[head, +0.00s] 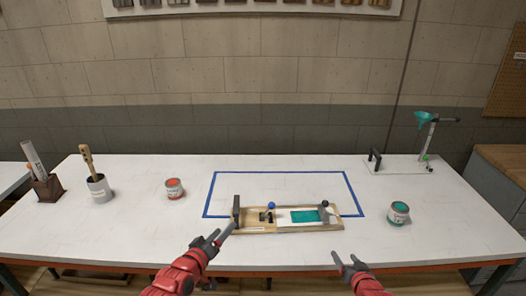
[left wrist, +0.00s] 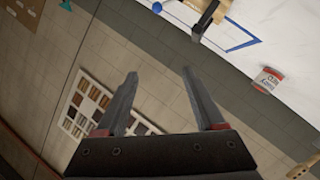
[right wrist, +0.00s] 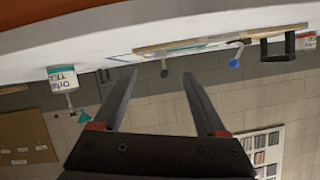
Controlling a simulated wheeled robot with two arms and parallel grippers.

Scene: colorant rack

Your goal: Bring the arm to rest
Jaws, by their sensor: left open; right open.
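My left gripper (head: 222,238) is open and empty in the head view, near the front edge of the table, beside the left end of the wooden board. Its open fingers also show in the left wrist view (left wrist: 160,85) with nothing between them. My right gripper (head: 348,262) is open and empty at the table's front edge, to the right of the board. Its open fingers show in the right wrist view (right wrist: 155,85). Both red arms come in from the bottom of the head view.
The wooden board (head: 285,228) with a teal patch and blue and dark knobs lies on the blue-outlined area of the white table (head: 130,220). A red-labelled can (head: 175,188) stands left, a teal-labelled can (head: 398,213) right. Holders stand far left; a stand (head: 432,135) is back right.

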